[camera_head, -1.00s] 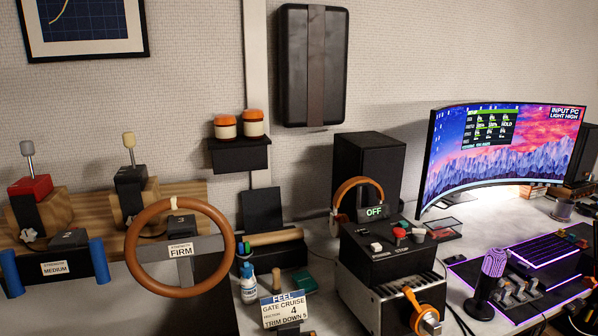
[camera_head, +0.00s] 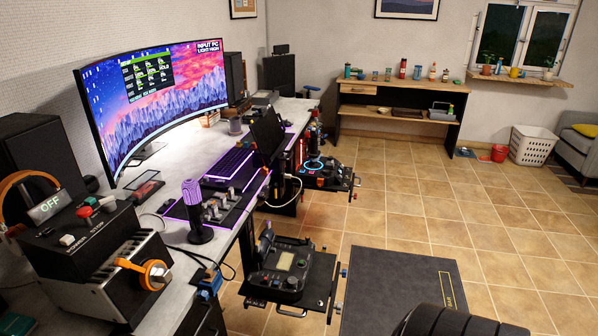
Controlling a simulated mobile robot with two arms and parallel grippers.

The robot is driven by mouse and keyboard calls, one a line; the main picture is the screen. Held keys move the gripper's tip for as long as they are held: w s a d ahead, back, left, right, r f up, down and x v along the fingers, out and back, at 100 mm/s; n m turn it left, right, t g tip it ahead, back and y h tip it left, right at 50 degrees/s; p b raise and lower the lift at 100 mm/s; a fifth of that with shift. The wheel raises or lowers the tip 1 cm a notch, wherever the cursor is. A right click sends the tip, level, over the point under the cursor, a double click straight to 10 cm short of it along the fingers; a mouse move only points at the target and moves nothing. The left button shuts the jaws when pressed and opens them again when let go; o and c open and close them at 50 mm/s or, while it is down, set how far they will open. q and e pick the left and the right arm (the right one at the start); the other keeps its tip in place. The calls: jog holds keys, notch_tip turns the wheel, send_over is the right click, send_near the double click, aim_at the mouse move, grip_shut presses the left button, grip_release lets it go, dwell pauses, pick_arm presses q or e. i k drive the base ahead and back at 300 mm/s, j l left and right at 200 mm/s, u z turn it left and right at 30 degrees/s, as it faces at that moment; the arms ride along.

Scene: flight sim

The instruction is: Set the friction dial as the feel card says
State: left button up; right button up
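The feel card is not in view now. I cannot pick out the friction dial for certain. A black unit with a small screen and controls (camera_head: 288,266) sits on a low side mount at the desk's front edge. A joystick unit with a blue-lit ring (camera_head: 318,170) is on a farther side mount. Dial marks are too small to read. Neither of my grippers is in view.
The desk (camera_head: 180,236) runs along the left with a curved monitor (camera_head: 160,95) and a control box (camera_head: 75,240) showing OFF. A dark mat (camera_head: 400,290) lies on the tiled floor. A shelf bench (camera_head: 395,105) and white basket (camera_head: 533,146) stand at the back.

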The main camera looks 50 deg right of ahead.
aim_at(293, 282)
jog(key=z, duration=1.5)
